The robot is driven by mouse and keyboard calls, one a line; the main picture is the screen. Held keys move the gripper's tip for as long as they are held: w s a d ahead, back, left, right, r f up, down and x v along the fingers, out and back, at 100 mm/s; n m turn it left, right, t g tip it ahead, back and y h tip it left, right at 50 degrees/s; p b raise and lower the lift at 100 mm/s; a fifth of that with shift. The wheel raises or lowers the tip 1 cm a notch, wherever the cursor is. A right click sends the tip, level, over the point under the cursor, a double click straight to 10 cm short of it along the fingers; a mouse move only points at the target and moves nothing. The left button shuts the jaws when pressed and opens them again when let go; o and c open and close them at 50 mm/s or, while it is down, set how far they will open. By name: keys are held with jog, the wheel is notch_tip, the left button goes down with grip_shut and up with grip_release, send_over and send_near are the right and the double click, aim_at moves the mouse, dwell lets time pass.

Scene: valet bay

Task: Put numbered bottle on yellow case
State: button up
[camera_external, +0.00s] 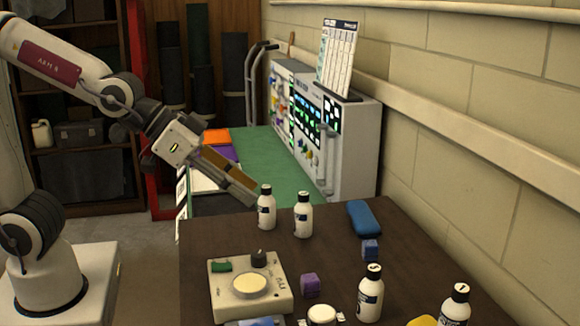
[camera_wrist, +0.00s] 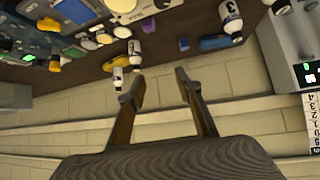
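Several white bottles with dark labels stand on the dark table: one at the far left (camera_external: 266,210), one just right of it (camera_external: 303,217), one near the front (camera_external: 370,295) and one at the front right (camera_external: 455,308). Marks show on the caps of the front two. In the wrist view one bottle (camera_wrist: 231,17) shows a large 3. A yellow object (camera_external: 422,321), perhaps the yellow case, is cut off at the bottom edge; a yellow patch also shows in the wrist view (camera_wrist: 115,62). My gripper (camera_wrist: 160,77) is open and empty. In the external view it (camera_external: 246,195) is just left of the far-left bottle; contact is unclear.
A beige device with a round dial (camera_external: 222,296) sits at the table's left front. Purple (camera_external: 310,285) and blue (camera_external: 370,250) blocks and a blue pouch (camera_external: 364,218) lie nearby. A control panel (camera_external: 350,140) on a green bench stands behind. A block wall runs along the right.

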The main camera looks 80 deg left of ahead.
jog(key=s+a+f+n+g+y, duration=0.1)
jog(key=s+a, duration=0.3)
jog(key=s, duration=0.6)
jog(key=s+a+f+g, duration=0.1)
jog(key=s+a+g, duration=0.2)
jog(key=s, duration=0.7)
jog(key=shift+s+a+f+n+y, duration=0.2)
jog(key=shift+s+a+n+y, duration=0.2)
jog(key=shift+a, duration=0.15)
